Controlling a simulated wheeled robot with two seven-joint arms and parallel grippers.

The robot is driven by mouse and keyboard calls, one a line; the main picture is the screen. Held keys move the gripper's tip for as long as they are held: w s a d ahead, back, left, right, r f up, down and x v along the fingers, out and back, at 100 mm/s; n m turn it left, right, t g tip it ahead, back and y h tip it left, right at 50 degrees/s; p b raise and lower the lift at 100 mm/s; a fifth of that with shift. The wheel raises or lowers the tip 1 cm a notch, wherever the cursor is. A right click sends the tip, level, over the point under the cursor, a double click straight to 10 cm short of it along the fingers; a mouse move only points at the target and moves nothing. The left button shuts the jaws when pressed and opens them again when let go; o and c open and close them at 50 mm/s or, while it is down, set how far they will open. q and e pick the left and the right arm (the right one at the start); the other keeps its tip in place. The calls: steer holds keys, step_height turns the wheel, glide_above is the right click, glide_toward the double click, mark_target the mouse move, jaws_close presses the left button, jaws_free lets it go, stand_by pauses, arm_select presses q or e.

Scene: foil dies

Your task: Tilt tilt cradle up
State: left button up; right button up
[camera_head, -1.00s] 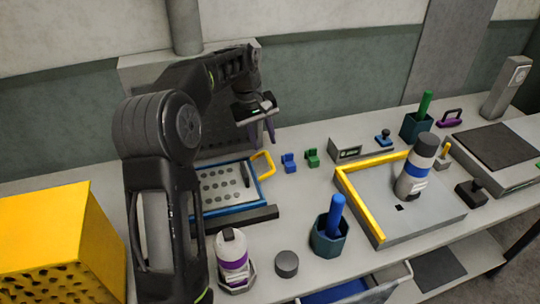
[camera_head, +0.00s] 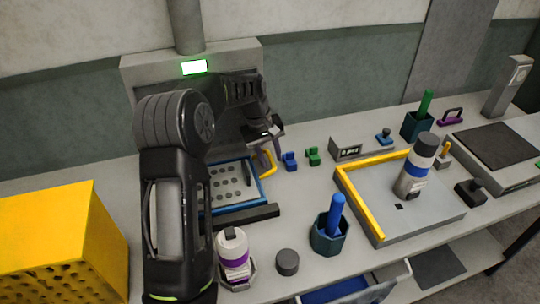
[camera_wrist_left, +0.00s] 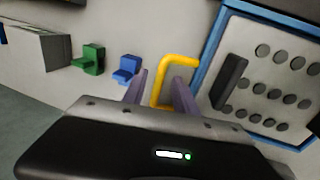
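The tilt cradle, a blue-framed plate with rows of round holes (camera_head: 238,204), lies flat on the bench in front of a grey machine. A yellow handle (camera_head: 269,164) sticks out at its right corner. It also shows in the left wrist view (camera_wrist_left: 180,60). My left gripper (camera_head: 268,150) is at the handle, fingers pointing down. In the left wrist view its two purple fingers (camera_wrist_left: 160,92) are apart, with the handle's near bar between them. I cannot tell whether they touch it. My left arm hides the cradle's left side. My right gripper is not in view.
Blue (camera_head: 290,160) and green (camera_head: 313,156) small blocks stand just right of the handle. A dark bar (camera_head: 245,217) lies before the cradle. A purple-banded bottle (camera_head: 233,252) stands in front. A yellow-edged tray (camera_head: 356,208) lies right. A yellow box (camera_head: 60,235) stands left.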

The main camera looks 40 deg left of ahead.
arm_select(q)
steer(key=shift+c, duration=0.5)
jaws_close()
stand_by(0.8)
